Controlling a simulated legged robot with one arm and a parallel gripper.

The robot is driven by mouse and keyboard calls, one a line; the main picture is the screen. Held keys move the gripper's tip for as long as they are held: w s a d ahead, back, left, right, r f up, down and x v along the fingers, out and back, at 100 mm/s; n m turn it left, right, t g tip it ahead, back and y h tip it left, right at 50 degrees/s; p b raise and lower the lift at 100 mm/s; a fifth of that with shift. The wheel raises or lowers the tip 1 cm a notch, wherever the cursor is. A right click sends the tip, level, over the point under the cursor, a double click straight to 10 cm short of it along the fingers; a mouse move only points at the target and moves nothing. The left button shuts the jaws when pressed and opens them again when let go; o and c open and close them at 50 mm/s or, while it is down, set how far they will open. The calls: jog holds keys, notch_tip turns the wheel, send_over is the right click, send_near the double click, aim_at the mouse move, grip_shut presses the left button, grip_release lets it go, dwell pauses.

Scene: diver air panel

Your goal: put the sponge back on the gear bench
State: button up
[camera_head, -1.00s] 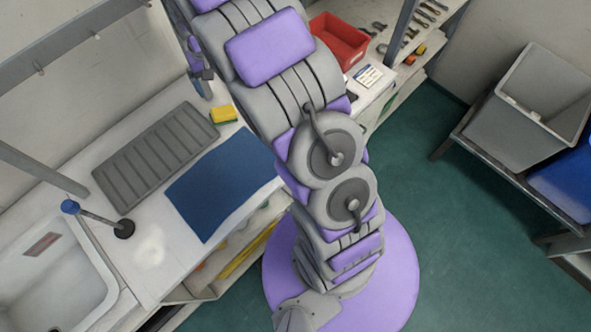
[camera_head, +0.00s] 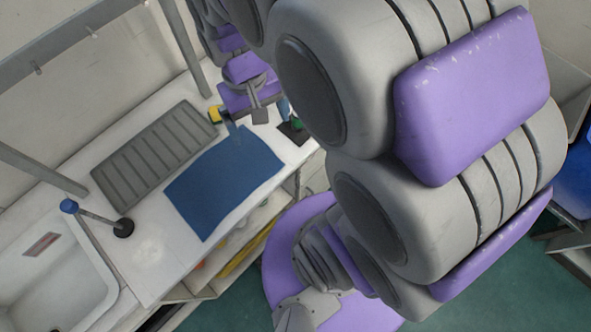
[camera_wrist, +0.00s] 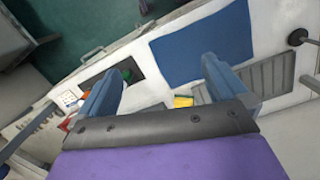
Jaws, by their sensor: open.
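The yellow and green sponge (camera_head: 215,114) lies on the white bench top (camera_head: 150,262), by the right end of the grey ribbed mat and the upper corner of the blue mat. It also shows in the wrist view as a yellow block (camera_wrist: 183,101), partly hidden by the gripper's dark base edge. My gripper (camera_head: 258,124) is open and empty above the bench, just right of the sponge. In the wrist view its two blue fingers (camera_wrist: 160,72) are wide apart, with bench and the blue mat's edge seen between them.
A blue mat (camera_head: 225,185) and a grey ribbed mat (camera_head: 155,157) lie flat on the bench. A black square with a green object (camera_head: 296,128) is at right. Uprights rise behind.

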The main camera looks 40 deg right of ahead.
jog(key=s+n, duration=0.1)
jog(key=s, duration=1.2)
jog(key=shift+s+a, duration=0.3)
jog(key=shift+a, duration=0.1)
jog(key=shift+f, duration=0.15)
notch_tip(320, 180, down, 2)
jog(key=shift+f+b, duration=0.15)
jog(key=shift+b, duration=1.1)
